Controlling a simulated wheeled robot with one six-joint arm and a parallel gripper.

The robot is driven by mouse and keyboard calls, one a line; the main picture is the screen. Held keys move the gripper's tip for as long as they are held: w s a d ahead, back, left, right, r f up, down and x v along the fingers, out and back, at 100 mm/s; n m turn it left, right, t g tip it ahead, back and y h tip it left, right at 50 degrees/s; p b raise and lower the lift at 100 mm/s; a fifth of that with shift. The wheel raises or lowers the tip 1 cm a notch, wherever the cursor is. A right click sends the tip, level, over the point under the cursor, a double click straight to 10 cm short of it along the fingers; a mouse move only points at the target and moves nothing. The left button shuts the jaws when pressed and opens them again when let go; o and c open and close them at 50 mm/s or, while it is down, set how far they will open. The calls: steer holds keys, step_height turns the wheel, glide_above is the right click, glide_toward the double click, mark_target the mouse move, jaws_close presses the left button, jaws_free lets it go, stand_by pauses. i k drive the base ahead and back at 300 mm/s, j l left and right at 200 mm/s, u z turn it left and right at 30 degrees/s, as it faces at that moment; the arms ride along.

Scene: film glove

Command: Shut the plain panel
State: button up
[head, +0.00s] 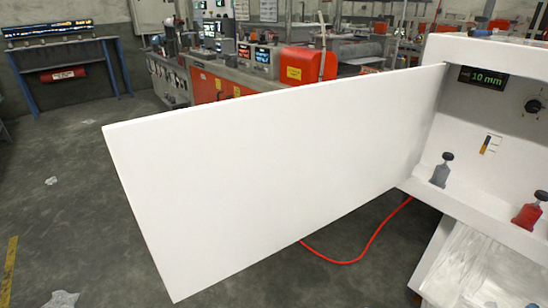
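The plain panel (265,175) is a large flat white board in the middle of the head view. It stands wide open, joined along its right edge to a white cabinet (490,45) and reaching out to the left over the floor. No handle shows on the face I see. The cabinet's recess is exposed to the right of the panel. My gripper is not in this view, so its place and state are hidden.
Inside the cabinet are a "10 mm" display (483,78), a dark knob (534,106), a grey clamp-like part (441,171) and a red one (529,212). A red cable (365,252) lies on the floor below the panel. Floor (60,190) at left is mostly clear, with scraps.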

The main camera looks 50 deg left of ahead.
mark_target(213, 191)
steer(key=k+j, duration=0.15)
steer(key=j, duration=0.25)
steer(key=k+j, duration=0.1)
steer(key=j, duration=0.3)
steer(key=k+j, duration=0.15)
steer(key=j, duration=0.25)
steer(key=k+j, duration=0.15)
steer(key=j, duration=0.3)
steer(key=k+j, duration=0.15)
steer(key=j, duration=0.25)
steer(key=k+j, duration=0.1)
steer(key=j, duration=0.3)
steer(key=k+j+z, duration=0.1)
steer(key=j, duration=0.2)
steer(key=k+j, duration=0.1)
steer(key=j, duration=0.2)
steer(key=j+z, duration=0.35)
steer(key=k+j+z, duration=0.15)
steer(key=j+z, duration=0.15)
steer(key=j, duration=0.15)
steer(key=k+j+z, duration=0.1)
steer(key=j+z, duration=0.25)
steer(key=k+j+u, duration=0.2)
steer(key=j, duration=0.2)
steer(key=i+l+u, duration=0.1)
steer(key=l+u, duration=0.15)
steer(key=u, duration=0.2)
steer(key=l+u, duration=0.3)
steer(key=u, duration=0.15)
steer(key=i+l, duration=0.05)
